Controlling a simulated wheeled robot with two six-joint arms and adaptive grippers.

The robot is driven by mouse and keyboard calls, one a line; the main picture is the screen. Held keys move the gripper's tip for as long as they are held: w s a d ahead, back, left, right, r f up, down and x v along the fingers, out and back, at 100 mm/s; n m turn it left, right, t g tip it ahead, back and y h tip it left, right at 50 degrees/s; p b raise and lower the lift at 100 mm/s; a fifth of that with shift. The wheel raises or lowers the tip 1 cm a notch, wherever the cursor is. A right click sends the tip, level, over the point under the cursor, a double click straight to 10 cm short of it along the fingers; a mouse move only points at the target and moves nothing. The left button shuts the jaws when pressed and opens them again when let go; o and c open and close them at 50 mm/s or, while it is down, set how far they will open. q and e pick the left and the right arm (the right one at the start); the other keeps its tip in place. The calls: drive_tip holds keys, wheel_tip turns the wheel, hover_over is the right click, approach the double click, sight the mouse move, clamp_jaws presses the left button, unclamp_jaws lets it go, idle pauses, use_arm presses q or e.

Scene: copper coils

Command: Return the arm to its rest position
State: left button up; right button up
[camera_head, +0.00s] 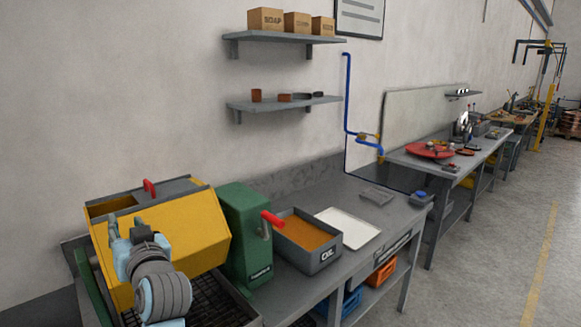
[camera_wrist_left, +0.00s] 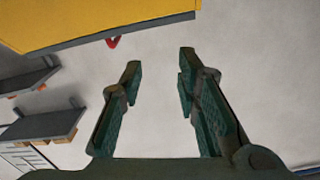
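My left arm (camera_head: 160,292), light blue and grey, rises in front of the yellow box-shaped machine (camera_head: 185,228) at the lower left of the head view. Its gripper fingers cannot be made out clearly there. In the left wrist view my left gripper (camera_wrist_left: 160,68) has its two dark green fingers spread apart, with only the pale wall between them. It is open and empty. The yellow machine (camera_wrist_left: 90,20) also shows there at the upper left, apart from the fingertips. My right gripper is in neither view.
A green machine (camera_head: 245,235) with a red handle stands right of the yellow one. An oil tray (camera_head: 312,262) and a white tray (camera_head: 348,228) lie on the grey bench (camera_head: 395,215). Two wall shelves (camera_head: 285,103) (camera_head: 285,37) hold small parts and boxes. The floor at right is clear.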

use_arm(q)
drive_tip(key=s+f+m+g+h, duration=0.15)
drive_tip(key=s+f, duration=0.25)
drive_tip(key=f, duration=0.4)
drive_tip(key=s+d+f+m+g+h, duration=0.15)
drive_tip(key=s+f, duration=0.25)
drive_tip(key=f, duration=0.5)
drive_tip(key=s+f+g+h, duration=0.1)
drive_tip(key=s+f+h, duration=0.2)
drive_tip(key=s+f, duration=0.35)
drive_tip(key=s+d+f+m+g+h, duration=0.25)
drive_tip(key=s+f, duration=0.45)
drive_tip(key=s, duration=0.4)
drive_tip(key=s+d+f+m+g+h, duration=0.2)
drive_tip(key=s+d+f+g, duration=0.2)
drive_tip(key=s+f, duration=0.45)
drive_tip(key=s+a+f, duration=0.2)
drive_tip(key=s+f, duration=0.1)
drive_tip(key=f, duration=1.6)
drive_tip(key=s+f+n+g, duration=0.1)
drive_tip(key=s+f+g, duration=0.1)
drive_tip(key=s+f, duration=0.9)
drive_tip(key=s+a, duration=0.1)
drive_tip(key=s, duration=0.2)
drive_tip(key=shift+f, duration=0.35)
